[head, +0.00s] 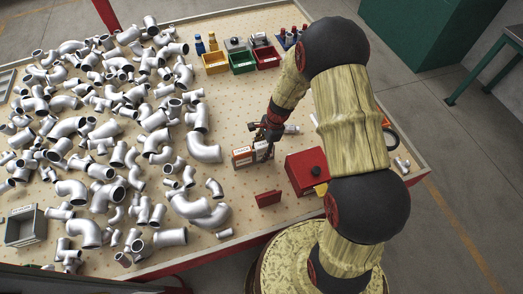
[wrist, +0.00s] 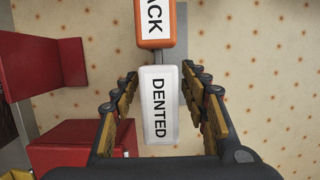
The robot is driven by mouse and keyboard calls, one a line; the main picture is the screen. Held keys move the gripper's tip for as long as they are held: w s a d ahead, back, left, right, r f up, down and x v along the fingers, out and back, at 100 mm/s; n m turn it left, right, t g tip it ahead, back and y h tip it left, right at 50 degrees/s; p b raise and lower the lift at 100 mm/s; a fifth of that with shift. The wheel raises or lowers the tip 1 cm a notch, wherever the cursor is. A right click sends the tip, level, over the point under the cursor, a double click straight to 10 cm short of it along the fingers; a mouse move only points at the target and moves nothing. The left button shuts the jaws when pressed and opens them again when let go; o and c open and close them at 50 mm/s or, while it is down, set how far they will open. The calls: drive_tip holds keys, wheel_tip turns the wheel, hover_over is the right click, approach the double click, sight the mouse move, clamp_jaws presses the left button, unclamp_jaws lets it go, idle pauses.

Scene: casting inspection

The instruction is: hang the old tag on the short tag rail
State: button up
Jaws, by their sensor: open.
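In the wrist view my gripper (wrist: 162,98) is open, its fingers on either side of a white tag (wrist: 158,105) lettered DENTED. Gaps show between the tag and both fingers. An orange-bordered tag (wrist: 155,22) ending in "ACK" is just beyond it, cut by the top edge. A thin grey strip (wrist: 183,50) shows beside and behind the tags. In the head view my gripper (head: 268,131) is just above the small tags (head: 243,156), left of my arm. I cannot tell which tag is the old one, or which part is the short tag rail.
A red box (head: 306,170) with a black knob stands right of the tags; a low red piece (head: 268,198) stands in front. Many silver pipe fittings (head: 110,130) cover the left of the table. Yellow (head: 215,62), green (head: 242,61) and red (head: 267,57) bins stand behind.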

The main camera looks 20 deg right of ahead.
drive_tip(key=v, duration=1.2)
idle(0.6)
drive_tip(key=shift+n, duration=0.5)
drive_tip(key=s+a+r+n+t+h+b, duration=0.3)
drive_tip(key=s+r+n+t+b, duration=0.2)
drive_tip(key=s+r+n, duration=1.2)
drive_tip(key=s+r, duration=0.5)
drive_tip(key=shift+r+t, duration=0.2)
drive_tip(key=shift+t, duration=0.1)
